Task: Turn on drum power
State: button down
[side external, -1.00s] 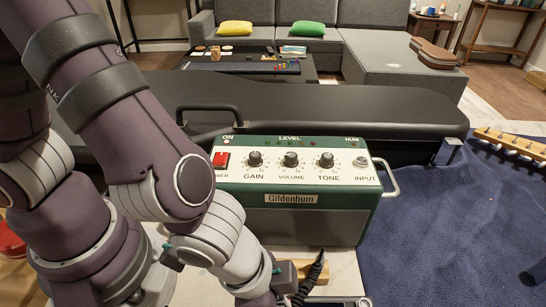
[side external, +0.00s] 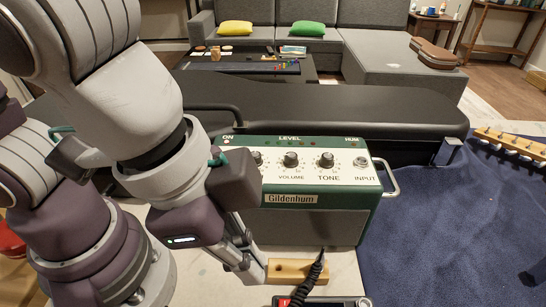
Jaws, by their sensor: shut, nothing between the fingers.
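The green and cream Gildenhum amplifier (side external: 318,200) stands on the pale worktop in the middle of the side external view. Its ON label and the VOLUME, TONE and INPUT controls show; its red power switch is hidden behind my arm. A dark device with a red patch (side external: 284,302) is cut off at the bottom edge, and I cannot tell whether it is the drum unit. My gripper (side external: 248,270) points down in front of the amplifier's lower left, its fingers shut and empty. Its tips are close to a wooden block (side external: 296,271); I cannot tell whether they touch.
A black coiled cable (side external: 312,277) runs over the wooden block toward the bottom edge. A black guitar case (side external: 340,108) lies behind the amplifier. A blue cloth (side external: 440,230) covers the right side, with a guitar headstock (side external: 512,143) there. The cloth's middle is clear.

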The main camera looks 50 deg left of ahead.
aim_at(286, 302)
jog(key=x, duration=0.4)
jog(key=a+x, duration=0.1)
jog(key=x, duration=0.7)
jog(key=shift+w+a+f, duration=0.35)
jog(key=shift+w+f, duration=0.1)
jog(key=shift+f, duration=0.4)
jog(key=shift+w+a+f, duration=0.1)
jog(key=shift+a+f, duration=0.1)
jog(key=shift+f, duration=0.15)
jog(key=shift+d, duration=0.1)
